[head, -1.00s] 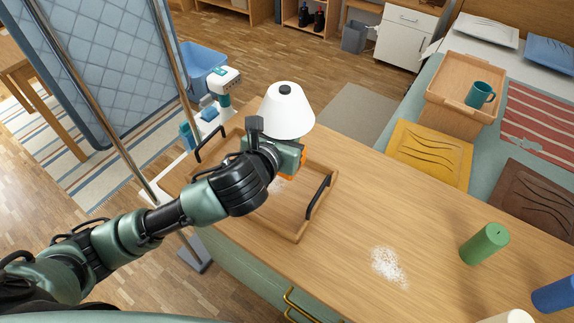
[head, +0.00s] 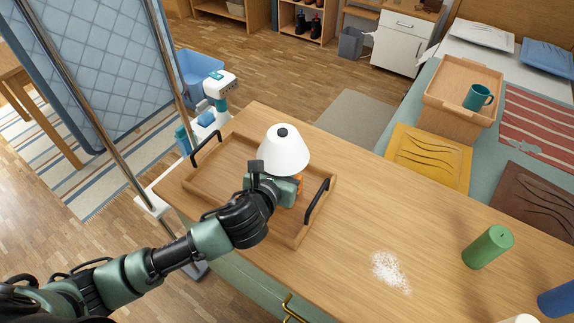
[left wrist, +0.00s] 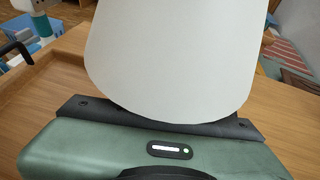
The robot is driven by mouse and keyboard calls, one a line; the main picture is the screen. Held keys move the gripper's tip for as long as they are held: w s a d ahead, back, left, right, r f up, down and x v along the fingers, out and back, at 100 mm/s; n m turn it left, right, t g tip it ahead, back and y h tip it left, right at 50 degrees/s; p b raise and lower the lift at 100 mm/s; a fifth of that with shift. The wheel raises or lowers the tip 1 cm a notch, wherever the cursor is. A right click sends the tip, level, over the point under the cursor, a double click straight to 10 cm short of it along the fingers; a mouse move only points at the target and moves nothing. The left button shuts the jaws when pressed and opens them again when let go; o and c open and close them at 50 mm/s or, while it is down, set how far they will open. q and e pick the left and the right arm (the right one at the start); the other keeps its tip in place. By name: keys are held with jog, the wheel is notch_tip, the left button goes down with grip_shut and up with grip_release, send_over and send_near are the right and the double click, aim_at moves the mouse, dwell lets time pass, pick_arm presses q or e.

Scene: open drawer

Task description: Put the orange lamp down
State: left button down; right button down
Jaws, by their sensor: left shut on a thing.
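The orange lamp has a white shade (head: 284,150) with a dark cap, and a little of its orange base (head: 299,184) shows below in the head view. My left gripper (head: 284,187) is shut on the lamp under the shade, and its fingers are mostly hidden. The lamp is upright over the right part of a wooden tray (head: 223,158) with black handles. I cannot tell whether its base touches the tray. In the left wrist view the white shade (left wrist: 175,60) fills the middle above my gripper body. My right gripper is not in view.
The tray lies on a wooden counter (head: 340,240). White powder (head: 390,271) and a green cylinder (head: 487,247) are to the right, with a blue cylinder (head: 557,298) at the edge. A crate (head: 437,100) with a teal mug (head: 478,97) stands farther back. The tray's left part is clear.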

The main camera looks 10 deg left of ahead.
aim_at(283, 167)
pick_arm(q)
jog(key=c, duration=1.7)
grip_release()
jog(key=shift+f, duration=0.1)
jog(key=o, duration=0.4)
jog(key=v, duration=1.2)
jog(key=shift+p, duration=0.3)
jog(key=shift+a, duration=0.1)
